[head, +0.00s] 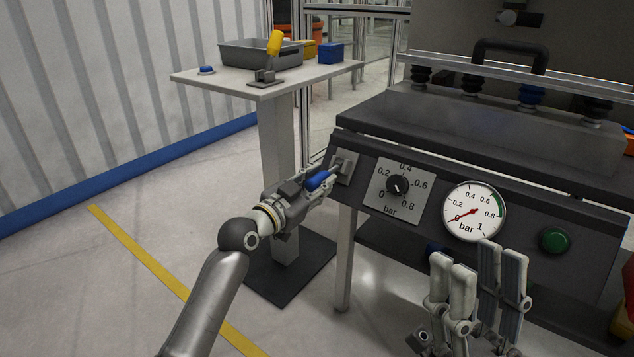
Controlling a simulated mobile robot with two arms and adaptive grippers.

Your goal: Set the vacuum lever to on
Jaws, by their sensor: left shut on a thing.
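The vacuum lever is on the left end of the dark front panel. Its blue handle (319,180) sticks out from a small grey plate (344,167). My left gripper (322,179) is shut on the blue handle, and its fingers hide part of it. The gauge (473,212) on the panel has its red needle pointing low, near 0. My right gripper (480,275) is at the lower right, in front of the panel and below the gauge. Its fingers stand upright and apart, with nothing seen between them.
A pressure knob (398,185) on a grey plate sits between lever and gauge, and a green button (555,239) is further right. The floor at left is clear.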

